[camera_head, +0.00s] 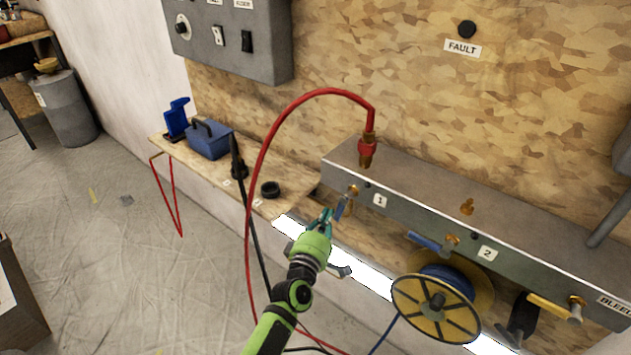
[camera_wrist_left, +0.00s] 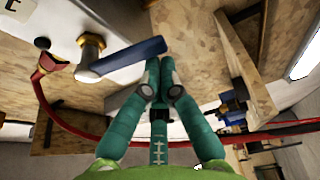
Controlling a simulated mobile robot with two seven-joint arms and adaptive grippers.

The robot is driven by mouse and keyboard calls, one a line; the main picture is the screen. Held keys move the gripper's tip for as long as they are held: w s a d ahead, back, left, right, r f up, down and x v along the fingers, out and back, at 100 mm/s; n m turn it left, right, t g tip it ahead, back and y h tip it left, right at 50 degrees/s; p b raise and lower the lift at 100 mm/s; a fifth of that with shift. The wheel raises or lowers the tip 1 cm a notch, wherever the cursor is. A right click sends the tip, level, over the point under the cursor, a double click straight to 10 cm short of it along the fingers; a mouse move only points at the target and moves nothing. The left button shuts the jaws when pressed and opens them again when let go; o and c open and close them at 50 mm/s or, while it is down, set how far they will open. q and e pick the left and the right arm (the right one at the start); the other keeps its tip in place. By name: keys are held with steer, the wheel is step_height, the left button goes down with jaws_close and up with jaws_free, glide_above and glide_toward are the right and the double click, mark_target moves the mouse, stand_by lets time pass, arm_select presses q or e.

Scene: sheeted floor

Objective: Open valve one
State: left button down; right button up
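Valve one is a brass valve with a blue lever (camera_head: 342,207) on the front of the grey manifold, left of the label "1" (camera_head: 379,200). In the head view the lever slants downward from its brass stem. In the left wrist view the blue lever (camera_wrist_left: 130,58) runs rightward from the brass stem (camera_wrist_left: 92,44) to just above my fingertips. My left gripper (camera_head: 328,214) is beside the lever's free end. Its teal fingers (camera_wrist_left: 160,66) are together at the tips, with nothing visible between them. Whether they touch the lever is unclear. My right gripper is not in view.
A red hose (camera_head: 265,150) arches to a fitting (camera_head: 367,150) above the manifold (camera_head: 450,222). Valve two's blue lever (camera_head: 428,243), a yellow hose reel (camera_head: 437,305) and a yellow bleed lever (camera_head: 548,307) are to the right. A wooden shelf (camera_head: 290,180) is to the left.

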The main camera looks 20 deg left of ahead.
arm_select(q)
steer(key=shift+s+d+f, duration=0.15)
steer(key=shift+d+f, duration=0.05)
steer(key=shift+d, duration=0.2)
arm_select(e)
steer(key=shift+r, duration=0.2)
arm_select(q)
steer(key=shift+d, duration=0.15)
